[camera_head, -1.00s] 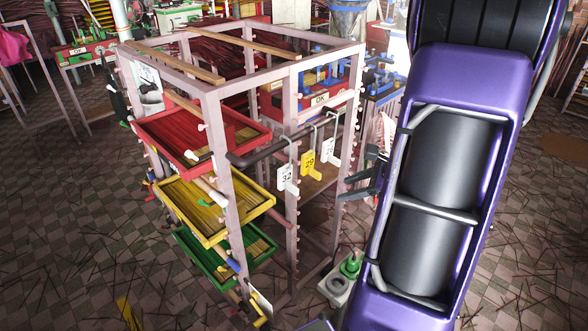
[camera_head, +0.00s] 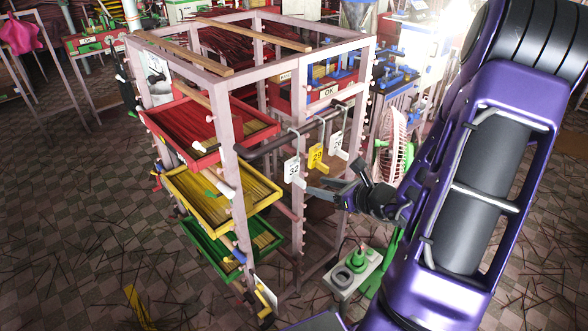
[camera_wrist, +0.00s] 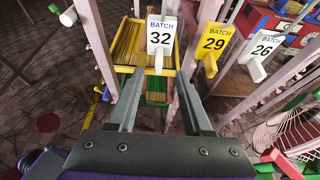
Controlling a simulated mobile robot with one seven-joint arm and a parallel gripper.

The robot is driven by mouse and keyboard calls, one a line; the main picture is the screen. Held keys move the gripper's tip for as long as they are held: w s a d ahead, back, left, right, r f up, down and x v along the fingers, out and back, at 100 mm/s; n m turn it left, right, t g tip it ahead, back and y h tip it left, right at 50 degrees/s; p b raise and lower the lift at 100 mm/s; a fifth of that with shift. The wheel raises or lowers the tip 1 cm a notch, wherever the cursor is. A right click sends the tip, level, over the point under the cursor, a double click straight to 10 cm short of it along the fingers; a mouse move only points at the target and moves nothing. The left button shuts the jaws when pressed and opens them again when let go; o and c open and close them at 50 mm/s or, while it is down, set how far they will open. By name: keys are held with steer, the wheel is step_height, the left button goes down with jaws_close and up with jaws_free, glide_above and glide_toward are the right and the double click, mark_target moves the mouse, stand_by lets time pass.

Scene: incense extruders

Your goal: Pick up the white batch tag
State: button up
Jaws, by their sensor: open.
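Three batch tags hang in a row on hooks from a dark bar on the rack. The white tag 32 (camera_head: 291,170) is nearest, the yellow tag 29 (camera_head: 315,157) is in the middle, and the white tag 26 (camera_head: 336,142) is farthest. My gripper (camera_head: 315,187) is open and empty, just below and right of tag 32. In the wrist view, tag 32 (camera_wrist: 160,36) is ahead, between the lines of my two fingers (camera_wrist: 158,82), apart from them. Tag 29 (camera_wrist: 213,42) and tag 26 (camera_wrist: 262,46) are to the right.
The pale metal rack (camera_head: 229,150) holds a red tray (camera_head: 178,153), a yellow tray (camera_head: 212,240) and a green tray (camera_head: 222,262). Its posts and pegs stand close to the tags. A white fan (camera_head: 392,140) and a small box (camera_head: 343,288) are at the right.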

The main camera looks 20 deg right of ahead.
mark_target(302, 181)
steer(key=shift+x, duration=3.55)
steer(key=shift+a+r, duration=0.15)
steer(key=shift+r, duration=0.05)
steer(key=shift+c, duration=0.3)
jaws_close()
